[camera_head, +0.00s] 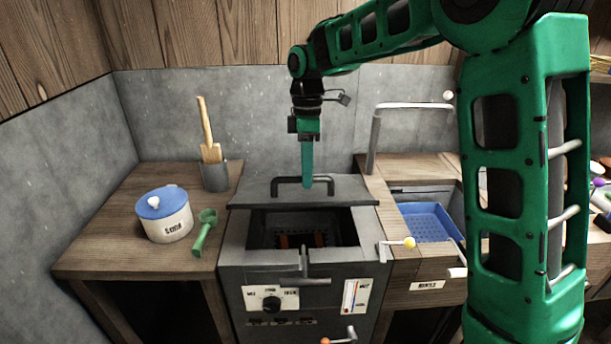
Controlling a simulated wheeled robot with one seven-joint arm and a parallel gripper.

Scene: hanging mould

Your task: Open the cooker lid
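The dark grey cooker (235,250) stands in the middle, with a square opening (300,235) in its top. Orange-red bars show inside the opening. The flat grey lid (350,191) lies at the back of the opening and leaves the front of it uncovered. A black bar handle (285,180) stands up from the lid. My gripper (307,186) points down at the handle, its green fingers overlapping the handle's middle in the picture. The fingers look like one strip from here, so I cannot tell whether they are apart or whether they touch the handle.
On the left bench stand a white pot with a blue lid (163,213), a green scoop (205,230) and a holder with a wooden spatula (211,150). A blue basket (430,222) sits in the sink on the right. A yellow-knobbed lever (408,242) is beside the cooker.

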